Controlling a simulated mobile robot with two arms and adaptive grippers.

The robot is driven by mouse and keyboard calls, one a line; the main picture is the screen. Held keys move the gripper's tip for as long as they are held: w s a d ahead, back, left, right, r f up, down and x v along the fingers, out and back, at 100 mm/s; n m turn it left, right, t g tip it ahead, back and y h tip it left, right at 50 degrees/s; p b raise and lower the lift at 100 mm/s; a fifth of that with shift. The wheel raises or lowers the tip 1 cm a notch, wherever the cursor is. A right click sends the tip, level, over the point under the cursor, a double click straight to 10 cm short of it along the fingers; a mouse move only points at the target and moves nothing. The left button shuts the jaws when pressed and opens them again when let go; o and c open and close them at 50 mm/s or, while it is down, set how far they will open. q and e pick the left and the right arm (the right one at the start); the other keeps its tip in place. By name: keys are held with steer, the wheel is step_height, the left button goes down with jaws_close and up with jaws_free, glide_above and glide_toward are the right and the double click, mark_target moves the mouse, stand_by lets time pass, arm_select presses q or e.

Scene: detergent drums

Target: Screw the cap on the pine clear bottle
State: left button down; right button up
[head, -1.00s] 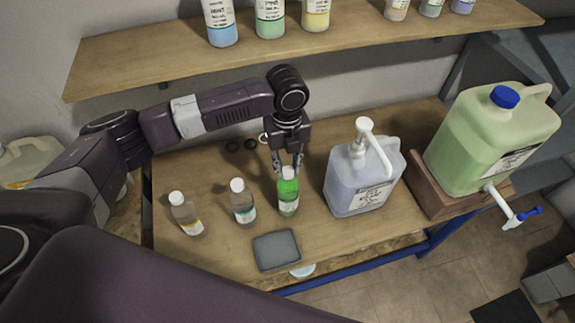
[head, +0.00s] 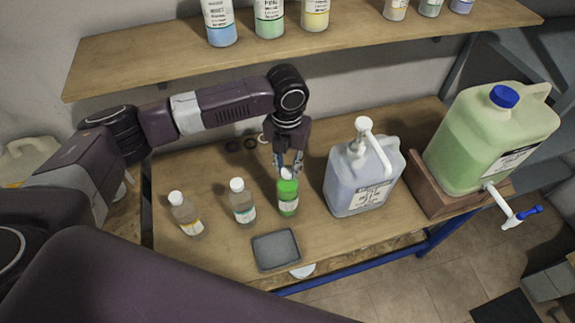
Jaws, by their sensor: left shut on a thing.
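A small bottle of bright green liquid (head: 288,198), which I take for the pine clear bottle, stands upright on the bench. A white cap (head: 288,174) sits at its mouth. My left gripper (head: 287,168) points down from above and is shut on this cap. The fingers partly hide the cap, so I cannot tell how far it is threaded. My right gripper is not in view.
Two small white-capped bottles (head: 242,204) (head: 185,215) stand to the left, with a grey tray (head: 275,250) in front. A pump jug (head: 360,183) stands close on the right, then a large green drum (head: 485,140). A shelf (head: 150,62) hangs above. Dark rings (head: 233,145) lie behind.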

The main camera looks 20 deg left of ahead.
arm_select(q)
steer(key=m, duration=0.2)
steer(key=shift+s+f+m, duration=0.1)
steer(key=shift+f+m, duration=0.05)
steer(key=shift+m, duration=0.15)
steer(key=c, duration=2)
jaws_free()
steer(key=o, duration=0.8)
steer(key=shift+o, duration=0.2)
steer(key=shift+r, duration=0.2)
steer(key=shift+r, duration=3.9)
